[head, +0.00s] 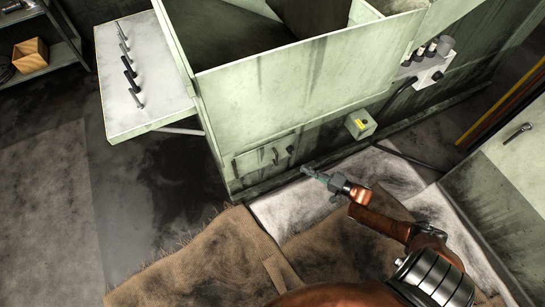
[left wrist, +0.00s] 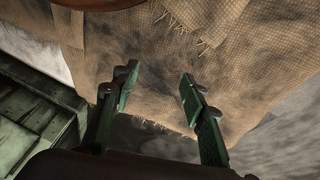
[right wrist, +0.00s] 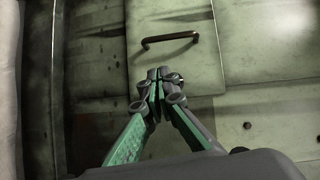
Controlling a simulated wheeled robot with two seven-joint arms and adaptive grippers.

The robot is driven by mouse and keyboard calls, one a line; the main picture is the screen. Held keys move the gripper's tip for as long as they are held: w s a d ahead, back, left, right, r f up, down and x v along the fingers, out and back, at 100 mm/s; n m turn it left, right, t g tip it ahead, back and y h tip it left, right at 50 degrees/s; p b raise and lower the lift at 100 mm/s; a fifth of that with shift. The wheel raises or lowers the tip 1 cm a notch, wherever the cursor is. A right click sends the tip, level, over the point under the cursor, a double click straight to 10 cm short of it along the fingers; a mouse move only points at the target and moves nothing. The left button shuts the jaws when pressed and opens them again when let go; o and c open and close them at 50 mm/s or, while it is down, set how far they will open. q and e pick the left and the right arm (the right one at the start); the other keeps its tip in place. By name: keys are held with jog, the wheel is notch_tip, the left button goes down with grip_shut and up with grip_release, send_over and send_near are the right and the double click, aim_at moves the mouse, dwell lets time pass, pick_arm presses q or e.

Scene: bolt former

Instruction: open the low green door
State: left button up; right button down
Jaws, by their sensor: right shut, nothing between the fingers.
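The low green door (head: 255,160) is a flat panel low on the front of the big green machine, flush with the wall around it. Its dark bar handle (head: 275,156) also shows in the right wrist view (right wrist: 170,39). My right gripper (head: 307,170) is shut and empty, to the right of the door in the head view. In the right wrist view its fingertips (right wrist: 160,75) show below the handle, apart from it in the picture. My left gripper (left wrist: 157,88) is open and empty above burlap; it is not visible in the head view.
Burlap mats (head: 215,255) cover the floor before the machine. A green box with a yellow button (head: 361,124) is on the wall right of the door. A side table with tools (head: 150,100) juts out at left. A green cabinet (head: 505,190) stands at right.

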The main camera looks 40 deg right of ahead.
jog(key=w+r+y+b, duration=0.1)
jog(key=w+r+y, duration=0.1)
jog(key=b, duration=0.3)
send_near(273, 153)
jog(key=x, duration=0.4)
jog(key=shift+w+a+f+m+t+h, duration=0.15)
jog(key=shift+w+a+m+t+h, duration=0.15)
jog(key=shift+w+h, duration=0.1)
jog(key=shift+w, duration=0.15)
pick_arm(q)
jog(key=w+f+t, duration=0.1)
jog(key=w, duration=0.1)
jog(key=w+d+f+t, duration=0.1)
jog(key=f, duration=0.1)
jog(key=shift+w+d+t+h, duration=0.2)
jog(key=shift+w+t+h, duration=0.1)
jog(key=shift+w+t, duration=0.1)
jog(key=shift+r, duration=0.1)
pick_arm(e)
jog(key=shift+a, duration=0.1)
